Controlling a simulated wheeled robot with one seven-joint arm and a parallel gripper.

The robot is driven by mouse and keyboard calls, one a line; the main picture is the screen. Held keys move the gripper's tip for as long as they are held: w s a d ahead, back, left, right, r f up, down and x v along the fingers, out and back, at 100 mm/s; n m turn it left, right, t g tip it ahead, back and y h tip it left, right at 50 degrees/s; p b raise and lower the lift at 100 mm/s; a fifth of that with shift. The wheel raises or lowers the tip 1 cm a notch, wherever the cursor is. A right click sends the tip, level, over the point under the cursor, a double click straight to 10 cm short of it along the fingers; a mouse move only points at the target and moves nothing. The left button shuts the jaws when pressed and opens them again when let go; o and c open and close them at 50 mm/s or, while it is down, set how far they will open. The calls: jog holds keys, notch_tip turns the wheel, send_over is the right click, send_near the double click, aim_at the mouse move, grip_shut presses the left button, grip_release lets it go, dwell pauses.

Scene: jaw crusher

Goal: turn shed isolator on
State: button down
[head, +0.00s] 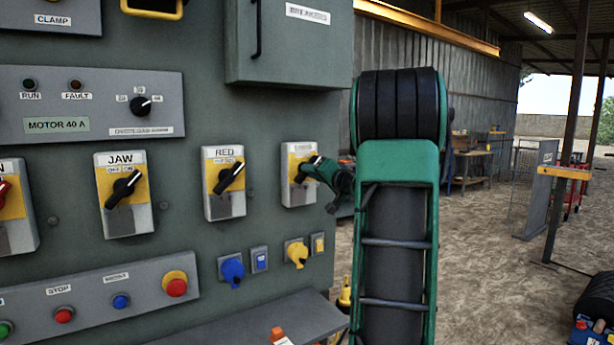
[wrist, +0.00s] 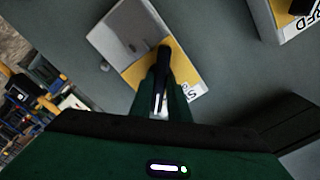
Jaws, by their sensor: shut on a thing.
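The shed isolator (head: 297,196) is a light grey box with a yellow plate, the rightmost in the row of isolators on the green-grey panel. Its label is too small to read fully in the head view. Its black rotary handle (head: 304,171) is partly hidden by my gripper (head: 315,167). In the wrist view the isolator (wrist: 117,35) lies ahead, with part of a label beginning with S. There my gripper (wrist: 163,75) is shut on the black handle (wrist: 164,52), with a finger on each side. The handle's exact angle is hard to tell.
The RED isolator (head: 224,195) and JAW isolator (head: 125,210) stand to the left with slanted handles. Blue (head: 232,270) and yellow (head: 297,253) sockets sit below. A grey shelf (head: 250,325) juts out at the bottom. A breaker box (head: 288,50) projects above.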

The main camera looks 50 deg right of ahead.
jog(key=shift+a+f, duration=0.15)
jog(key=shift+f, duration=0.1)
jog(key=c, duration=1.7)
grip_release()
jog(key=shift+w, duration=0.1)
jog(key=shift+r, duration=0.15)
jog(key=v, duration=1)
jog(key=shift+s, duration=0.4)
